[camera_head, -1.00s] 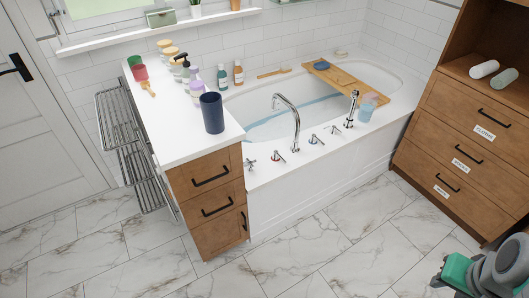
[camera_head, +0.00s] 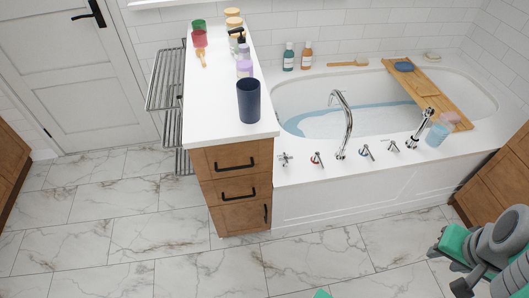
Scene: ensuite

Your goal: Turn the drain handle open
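The bathtub (camera_head: 300,176) stands at the right of the view, with pale blue water in it. On its front rim, a tall chrome spout (camera_head: 346,125) stands among several small chrome fittings: a cross-shaped handle (camera_head: 285,159), a red-marked lever (camera_head: 317,160), a blue-marked lever (camera_head: 366,152) and another small handle (camera_head: 393,146). I cannot tell which is the drain handle, or its position. A hand shower (camera_head: 420,127) stands farther right. Parts of my grey and green arm show at the lower right, well apart from the fittings. My gripper's fingertips cannot be made out.
A wooden drawer cabinet (camera_head: 236,186) with a white top adjoins the tub's left end; a dark blue cup (camera_head: 249,101) stands near its front edge. A metal rack (camera_head: 166,80) is on its left. A wooden tray (camera_head: 445,100) spans the tub. Tiled floor (camera_head: 190,255) in front is clear.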

